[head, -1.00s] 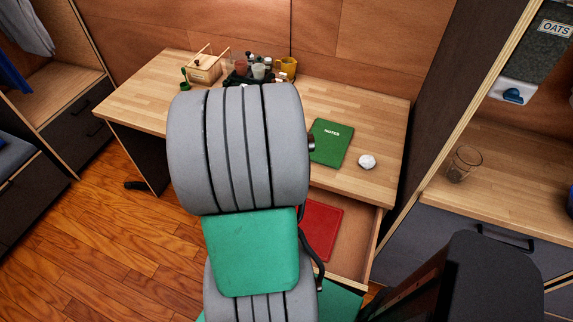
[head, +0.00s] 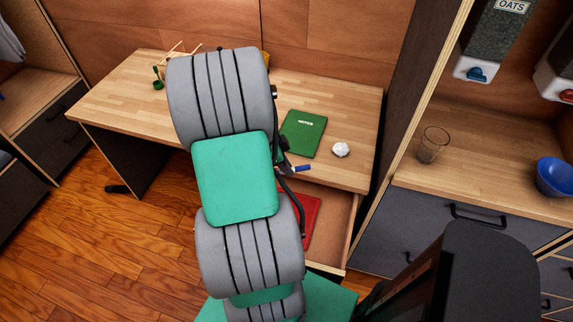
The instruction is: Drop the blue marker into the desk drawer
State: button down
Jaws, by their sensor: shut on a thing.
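The blue marker (head: 302,168) shows at the tip of my gripper (head: 288,169), to the right of my arm. My gripper is shut on the marker and is mostly hidden behind my arm. In the picture, the marker appears over the desk's front edge, just above the open drawer. The desk drawer (head: 334,225) is pulled out under the right part of the desk. A red flat item (head: 312,222) lies inside it, and my arm hides the drawer's left part.
On the desk (head: 345,115) lie a green notebook (head: 304,134) and a crumpled white ball (head: 341,150). A wooden caddy (head: 184,60) stands at the back, partly hidden. A glass (head: 433,144) and a blue bowl (head: 556,177) stand on the right counter.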

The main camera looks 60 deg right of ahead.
notch_tip(320, 180, down, 4)
jog(key=shift+r+b, duration=0.2)
jog(key=shift+b, duration=0.55)
jog(key=c, duration=1.3)
grip_release()
jog(key=shift+c, duration=0.2)
jog(key=shift+r, duration=0.15)
jog(key=v, duration=0.7)
jog(key=shift+r, duration=0.3)
